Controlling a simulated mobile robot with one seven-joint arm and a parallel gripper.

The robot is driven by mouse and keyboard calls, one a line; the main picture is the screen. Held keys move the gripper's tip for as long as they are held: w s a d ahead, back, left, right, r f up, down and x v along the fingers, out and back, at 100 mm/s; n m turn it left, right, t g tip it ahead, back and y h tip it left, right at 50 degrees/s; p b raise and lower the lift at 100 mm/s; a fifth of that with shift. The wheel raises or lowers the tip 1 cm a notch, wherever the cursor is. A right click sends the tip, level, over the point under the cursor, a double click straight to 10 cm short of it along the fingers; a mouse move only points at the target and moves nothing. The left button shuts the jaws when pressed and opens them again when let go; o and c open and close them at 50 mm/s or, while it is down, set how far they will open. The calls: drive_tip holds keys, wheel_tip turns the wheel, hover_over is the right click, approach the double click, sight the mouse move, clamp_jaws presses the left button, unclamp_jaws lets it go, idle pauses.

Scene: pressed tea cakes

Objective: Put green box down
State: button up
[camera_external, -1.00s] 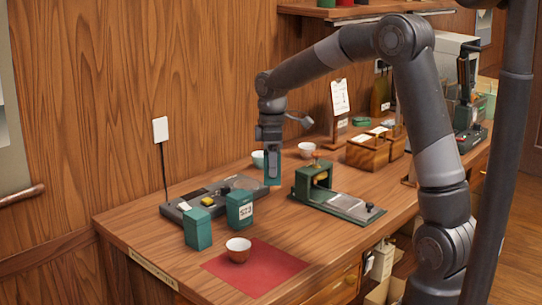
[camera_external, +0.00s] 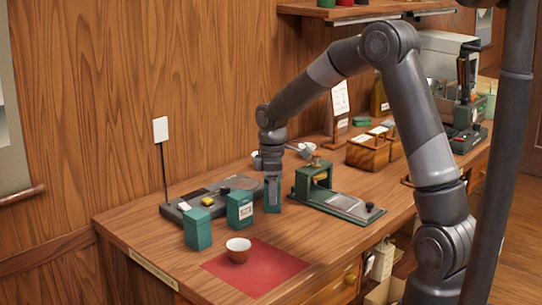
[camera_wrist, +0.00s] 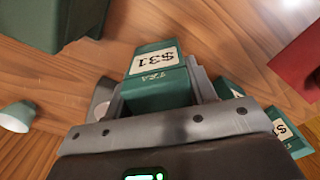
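A green box (camera_external: 272,203) is between the fingers of my gripper (camera_external: 272,180), right at the tabletop or just above it; I cannot tell whether it touches. It stands upright, left of the green press (camera_external: 318,178). In the wrist view the green box (camera_wrist: 155,62) shows a pale label reading "$31", and the fingers of my gripper (camera_wrist: 158,84) flank it closely. Two other green boxes stand to its left in the external view: one with a label (camera_external: 240,211) and one further left (camera_external: 197,231).
A dark grey scale (camera_external: 178,208) lies behind the two boxes. Pale cups stand behind my gripper. Wooden bins (camera_external: 367,153) are at the back right. Bare tabletop lies in front of the held box.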

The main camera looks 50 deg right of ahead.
drive_tip(key=o, duration=0.4)
drive_tip(key=shift+r, duration=0.2)
wheel_tip(320, 180, up, 12)
drive_tip(key=shift+f, duration=0.1)
drive_tip(key=s+a+r+m+t, duration=0.1)
drive_tip(key=s+r+m, duration=0.1)
drive_tip(key=s+r, duration=0.35)
drive_tip(key=s+a+r+m+t, duration=0.2)
drive_tip(key=s, duration=0.6)
drive_tip(key=s+a+f+m+t, duration=0.1)
drive_tip(key=s+m, duration=0.4)
drive_tip(key=s, duration=1)
drive_tip(key=shift+s+f+t, duration=0.2)
drive_tip(key=shift+s+t, duration=0.05)
drive_tip(key=shift+t, duration=0.55)
